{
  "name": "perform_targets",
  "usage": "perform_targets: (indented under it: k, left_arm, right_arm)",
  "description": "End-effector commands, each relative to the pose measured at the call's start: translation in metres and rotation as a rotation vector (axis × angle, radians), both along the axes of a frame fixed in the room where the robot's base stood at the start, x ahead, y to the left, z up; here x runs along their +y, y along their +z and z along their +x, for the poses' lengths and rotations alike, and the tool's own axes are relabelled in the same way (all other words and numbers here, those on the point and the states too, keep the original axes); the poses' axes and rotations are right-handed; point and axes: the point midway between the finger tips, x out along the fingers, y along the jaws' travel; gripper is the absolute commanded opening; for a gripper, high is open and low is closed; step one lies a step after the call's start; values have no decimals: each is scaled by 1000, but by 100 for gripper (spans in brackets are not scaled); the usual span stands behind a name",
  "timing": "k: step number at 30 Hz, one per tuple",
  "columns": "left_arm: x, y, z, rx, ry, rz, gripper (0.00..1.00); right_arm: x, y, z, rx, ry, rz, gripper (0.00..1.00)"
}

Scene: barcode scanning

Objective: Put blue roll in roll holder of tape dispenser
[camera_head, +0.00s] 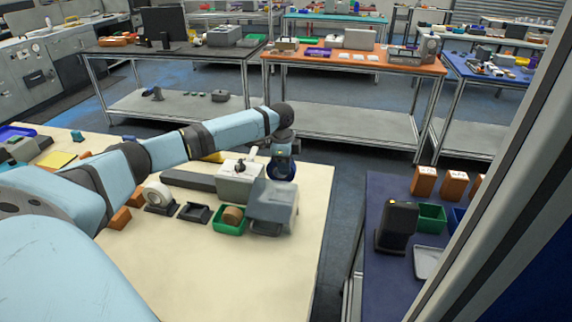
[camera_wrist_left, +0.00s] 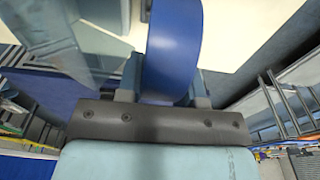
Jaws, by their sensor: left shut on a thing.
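A blue roll (camera_head: 282,171) is at the far right edge of the cream table, mostly behind the gripper and a grey machine. It fills the middle of the left wrist view as a wide blue band (camera_wrist_left: 172,45). My left gripper (camera_head: 282,153) is shut on it, with the fingers (camera_wrist_left: 168,88) on either side of the band. A dark dispenser-like stand with a white roll (camera_head: 157,192) sits left on the table. A small black holder (camera_head: 195,212), seemingly empty, is beside it; I cannot tell which is the tape dispenser. My right gripper is out of view.
A green bin (camera_head: 226,227) with a brown roll (camera_head: 233,215) and a grey machine (camera_head: 272,205) stand right of the black holder. A white-and-grey device (camera_head: 238,182) stands behind. The table's front is clear. A blue table (camera_head: 380,190) is at right.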

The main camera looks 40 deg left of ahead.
Motion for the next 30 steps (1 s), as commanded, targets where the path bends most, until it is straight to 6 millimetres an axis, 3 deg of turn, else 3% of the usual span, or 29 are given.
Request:
perform_targets:
  k: [1,6,19,30]
  left_arm:
    - [0,-10,0,-1,0,0,8]
    - [0,-27,0,-1,0,0,8]
    - [0,-61,0,0,0,-1,8]
    - [0,-67,0,0,0,-1,8]
  right_arm:
    - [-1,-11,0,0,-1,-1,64]
    - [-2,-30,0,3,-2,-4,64]
    - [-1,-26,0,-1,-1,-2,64]
    - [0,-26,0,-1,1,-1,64]
